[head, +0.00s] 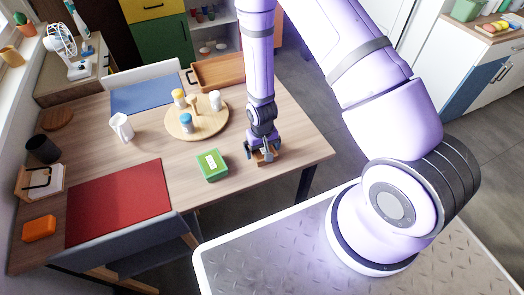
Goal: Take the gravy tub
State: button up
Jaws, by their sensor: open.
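My gripper (264,153) points down at the right part of the wooden table, close above its top. Its jaws are open. A small brown tub (261,159), which may be the gravy tub, stands at the fingertips and is partly hidden by them. I cannot tell whether the fingers touch it. No label can be read on it.
A green box (212,165) with a pale label stands just left of my gripper. A round wooden board (180,131) behind it carries several small jars. A wooden tray (220,73) lies at the back, a red mat (119,201) at front left. Table (290,135) right of my gripper is clear.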

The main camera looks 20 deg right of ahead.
jog(key=c, duration=0.8)
